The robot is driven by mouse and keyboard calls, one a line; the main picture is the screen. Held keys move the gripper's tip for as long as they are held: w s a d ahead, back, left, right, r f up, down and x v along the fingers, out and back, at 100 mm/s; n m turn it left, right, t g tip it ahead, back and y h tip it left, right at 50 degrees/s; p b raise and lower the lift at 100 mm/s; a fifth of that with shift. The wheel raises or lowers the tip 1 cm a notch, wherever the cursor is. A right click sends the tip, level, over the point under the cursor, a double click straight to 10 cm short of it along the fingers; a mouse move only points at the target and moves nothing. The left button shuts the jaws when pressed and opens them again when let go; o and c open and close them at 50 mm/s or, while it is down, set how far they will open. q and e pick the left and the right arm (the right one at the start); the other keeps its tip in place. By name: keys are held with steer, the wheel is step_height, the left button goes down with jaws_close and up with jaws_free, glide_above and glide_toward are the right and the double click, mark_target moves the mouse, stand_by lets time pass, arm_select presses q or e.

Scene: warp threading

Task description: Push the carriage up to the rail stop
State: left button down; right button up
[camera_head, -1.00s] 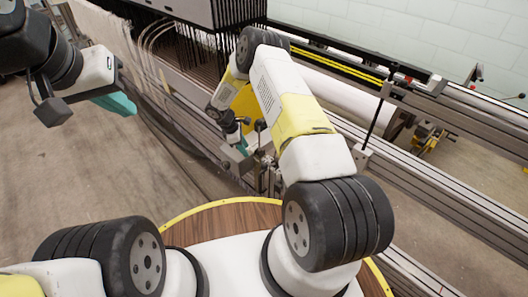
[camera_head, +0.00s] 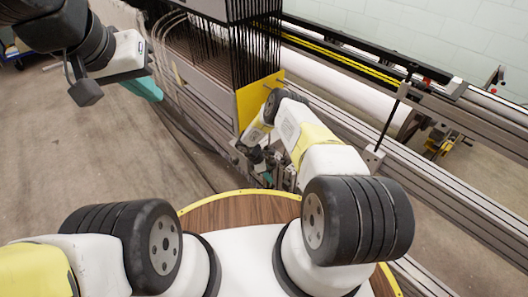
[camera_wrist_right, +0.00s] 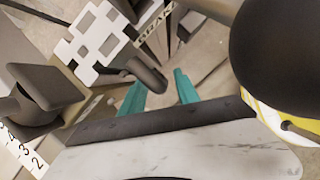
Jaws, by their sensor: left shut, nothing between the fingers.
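A yellow plate (camera_head: 259,101) stands below a black box with many thin hanging rods (camera_head: 200,45), above the long grey rails; which part is the carriage I cannot tell for sure. A white block with a black rod (camera_head: 373,157) sits on the rails to the right; I cannot tell whether it is the rail stop. My left gripper (camera_head: 142,88) is shut and empty over the floor at the left. My right gripper is low beside the machine in the head view, mostly hidden. In the right wrist view its teal fingers (camera_wrist_right: 158,92) are apart, near a grey lever (camera_wrist_right: 147,73).
Long grey rails (camera_head: 455,200) run to the lower right. A white plate with square holes (camera_wrist_right: 97,40) and a label (camera_wrist_right: 153,27) that seems to read BRAKE are close to the right gripper. A numbered scale (camera_wrist_right: 25,150) shows at lower left. Bare floor (camera_head: 80,150) lies left.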

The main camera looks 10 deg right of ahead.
steer(key=shift+f, duration=0.15)
jaws_close()
steer(key=shift+s, duration=0.1)
stand_by(1.3)
